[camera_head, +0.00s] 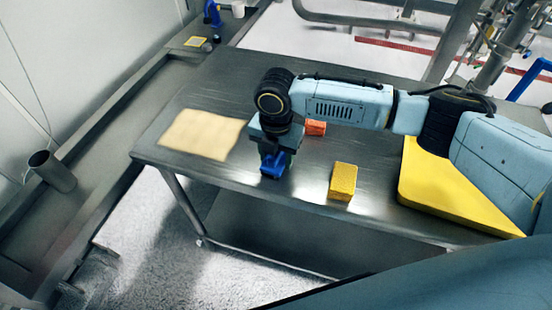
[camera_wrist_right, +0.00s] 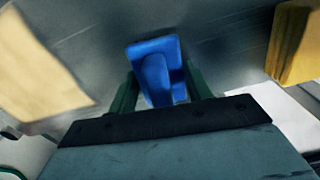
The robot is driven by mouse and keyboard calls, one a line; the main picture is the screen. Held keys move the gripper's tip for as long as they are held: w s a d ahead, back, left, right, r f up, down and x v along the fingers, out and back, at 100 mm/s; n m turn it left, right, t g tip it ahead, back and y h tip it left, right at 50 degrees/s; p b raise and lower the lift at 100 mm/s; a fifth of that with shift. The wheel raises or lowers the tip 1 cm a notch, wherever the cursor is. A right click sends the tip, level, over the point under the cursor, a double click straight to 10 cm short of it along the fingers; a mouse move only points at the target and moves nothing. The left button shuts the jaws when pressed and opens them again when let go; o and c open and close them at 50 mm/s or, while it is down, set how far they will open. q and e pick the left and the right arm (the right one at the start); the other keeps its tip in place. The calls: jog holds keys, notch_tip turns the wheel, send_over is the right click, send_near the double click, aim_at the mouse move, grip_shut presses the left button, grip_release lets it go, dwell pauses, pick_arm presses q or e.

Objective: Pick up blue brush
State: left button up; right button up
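The blue brush (camera_head: 274,164) is below my right gripper (camera_head: 276,158) near the front edge of the metal table in the head view. In the right wrist view the blue brush (camera_wrist_right: 156,72) lies between the two green fingers of my right gripper (camera_wrist_right: 161,82). One finger is on each side, close to its sides. I cannot tell whether they press on it, or whether the brush rests on the table. The gripper hides part of the brush in the head view. My left gripper is not in view.
The metal table (camera_head: 225,95) holds a cream cloth-like sheet (camera_head: 200,134) at left, an orange block (camera_head: 316,128) behind the gripper, a yellow sponge-like block (camera_head: 342,181) to its right and a yellow board (camera_head: 440,195) farther right. The yellow block (camera_wrist_right: 296,42) also shows in the wrist view.

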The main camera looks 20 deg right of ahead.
jog(key=c, duration=0.4)
notch_tip(320, 180, up, 10)
jog(key=shift+r+p, duration=0.1)
jog(key=shift+p, duration=0.35)
